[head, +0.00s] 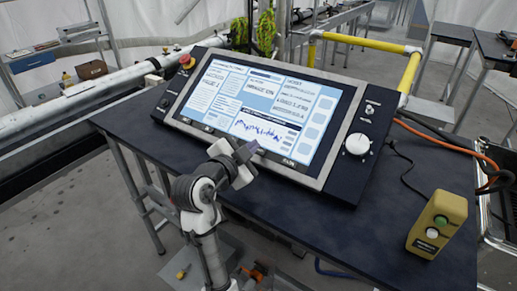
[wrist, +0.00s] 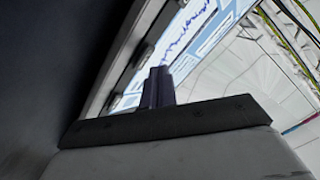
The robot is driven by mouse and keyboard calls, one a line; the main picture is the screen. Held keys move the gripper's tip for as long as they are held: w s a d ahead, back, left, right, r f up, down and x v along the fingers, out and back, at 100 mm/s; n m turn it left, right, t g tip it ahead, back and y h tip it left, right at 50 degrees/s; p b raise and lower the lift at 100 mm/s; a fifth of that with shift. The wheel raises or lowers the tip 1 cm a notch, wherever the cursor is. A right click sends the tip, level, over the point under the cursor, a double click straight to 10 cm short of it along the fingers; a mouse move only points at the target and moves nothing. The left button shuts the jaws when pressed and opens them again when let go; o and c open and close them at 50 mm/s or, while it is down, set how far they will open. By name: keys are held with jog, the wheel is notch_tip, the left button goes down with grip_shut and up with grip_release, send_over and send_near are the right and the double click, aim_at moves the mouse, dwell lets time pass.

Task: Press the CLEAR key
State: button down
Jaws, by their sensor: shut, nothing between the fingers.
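A control console (head: 330,185) with a large tilted touchscreen (head: 225,85) stands on the dark table. Small dark keys line the screen's lower edge; one with a light label (head: 289,163) sits toward the lower right, too small to read for certain. No key can be clearly read as CLEAR. My gripper (head: 247,151) is shut and empty, its tips in front of the screen's lower edge, left of that labelled key. I cannot tell whether they touch. In the wrist view the closed fingers (wrist: 157,88) point toward the screen (wrist: 185,35) and its lower frame, hiding part of it.
A white knob (head: 357,144) is on the console's right side, and a red emergency button (head: 186,61) at its upper left. A yellow box with buttons (head: 436,220) stands on the table (head: 380,235) at right. Orange and black cables run behind it.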

jog(key=shift+r, duration=0.1)
jog(key=r+p, duration=0.1)
jog(key=s+a+r, duration=0.1)
jog(key=s+r+p, duration=0.1)
jog(key=r, duration=0.1)
jog(key=shift+s+a+p, duration=0.15)
jog(key=shift+a+p, duration=0.2)
dwell(0.6)
